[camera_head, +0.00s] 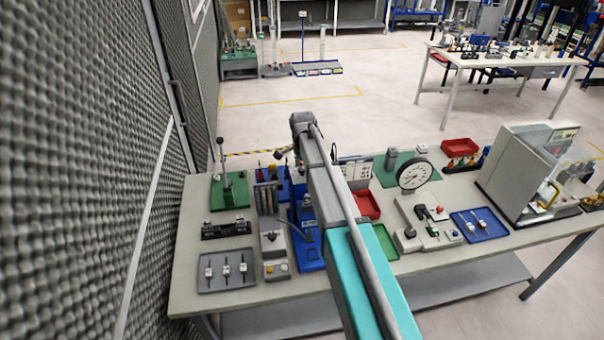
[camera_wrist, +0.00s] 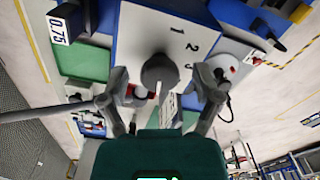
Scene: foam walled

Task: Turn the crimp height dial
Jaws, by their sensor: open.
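The crimp height dial (camera_wrist: 158,69) is a dark grey round knob with a pale pointer line that points to the bottom of the wrist view. It sits on a white plate (camera_wrist: 140,30) marked 1, 2 and 3. My gripper (camera_wrist: 161,82) is open, with one finger on each side of the dial in the picture. Gaps show between the fingers and the knob, and I see no contact. In the head view the blue press (camera_head: 309,245) stands partly behind my arm, and I cannot make out the dial or the fingertips there.
A grey tray (camera_head: 245,283) with several small parts and a grey box with buttons (camera_head: 274,245) stand left of the press. A red tray (camera_head: 368,204) and a round gauge (camera_head: 414,175) stand right of my arm. A foam wall (camera_head: 70,180) borders the left.

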